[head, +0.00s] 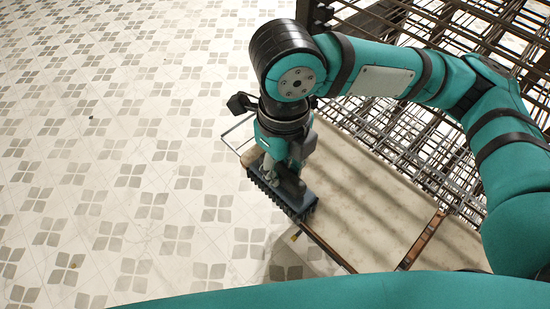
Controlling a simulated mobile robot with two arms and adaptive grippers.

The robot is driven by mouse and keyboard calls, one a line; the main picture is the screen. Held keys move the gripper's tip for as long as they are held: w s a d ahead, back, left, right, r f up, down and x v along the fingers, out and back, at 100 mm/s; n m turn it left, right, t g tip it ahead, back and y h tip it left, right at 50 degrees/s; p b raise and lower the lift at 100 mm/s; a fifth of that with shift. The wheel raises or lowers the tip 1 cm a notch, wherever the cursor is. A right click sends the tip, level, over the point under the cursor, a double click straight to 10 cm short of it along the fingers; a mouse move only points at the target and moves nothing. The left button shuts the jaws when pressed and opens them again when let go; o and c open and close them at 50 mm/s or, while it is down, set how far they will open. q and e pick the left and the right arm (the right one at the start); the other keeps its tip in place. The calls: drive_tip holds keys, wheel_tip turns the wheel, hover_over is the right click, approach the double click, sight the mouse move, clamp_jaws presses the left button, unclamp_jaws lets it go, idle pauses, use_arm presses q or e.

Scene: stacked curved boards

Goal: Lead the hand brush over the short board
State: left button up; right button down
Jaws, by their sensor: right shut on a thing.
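My right gripper (280,172) points down and is shut on the hand brush (296,204), a dark block with black bristles along its lower edge. The brush is at the near left edge of a pale, speckled board (370,200) with a brown rim. Part of the brush overhangs that edge in the picture. Whether the bristles touch the surface is hard to tell. I cannot tell for certain that this board is the short one. The gripper hides the brush's handle. My left gripper is not in view.
A brown strip (421,241) crosses the pale surface at the right. A metal wire rack (400,130) stands behind the board, partly behind my right arm. A thin wire frame (236,134) sticks out at the board's left end.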

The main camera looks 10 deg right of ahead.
sight(301, 192)
idle(0.3)
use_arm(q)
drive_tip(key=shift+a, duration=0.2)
use_arm(e)
drive_tip(key=shift+s+d, duration=0.3)
drive_tip(key=shift+s, duration=0.3)
drive_tip(key=shift+s+d, duration=0.25)
drive_tip(key=shift+s, duration=0.3)
drive_tip(key=shift+f, duration=0.1)
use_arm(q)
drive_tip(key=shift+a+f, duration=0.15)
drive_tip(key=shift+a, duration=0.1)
use_arm(e)
drive_tip(key=shift+s+d, duration=0.3)
drive_tip(key=shift+s, duration=0.25)
drive_tip(key=shift+s+d, duration=0.3)
drive_tip(key=shift+s, duration=0.25)
drive_tip(key=shift+s+d, duration=0.1)
drive_tip(key=shift+s+d, duration=0.2)
drive_tip(key=shift+s, duration=0.2)
drive_tip(key=shift+s+d, duration=0.2)
drive_tip(key=shift+s, duration=0.15)
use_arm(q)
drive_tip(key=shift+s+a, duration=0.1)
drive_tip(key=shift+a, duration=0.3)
use_arm(e)
drive_tip(key=shift+s, duration=0.1)
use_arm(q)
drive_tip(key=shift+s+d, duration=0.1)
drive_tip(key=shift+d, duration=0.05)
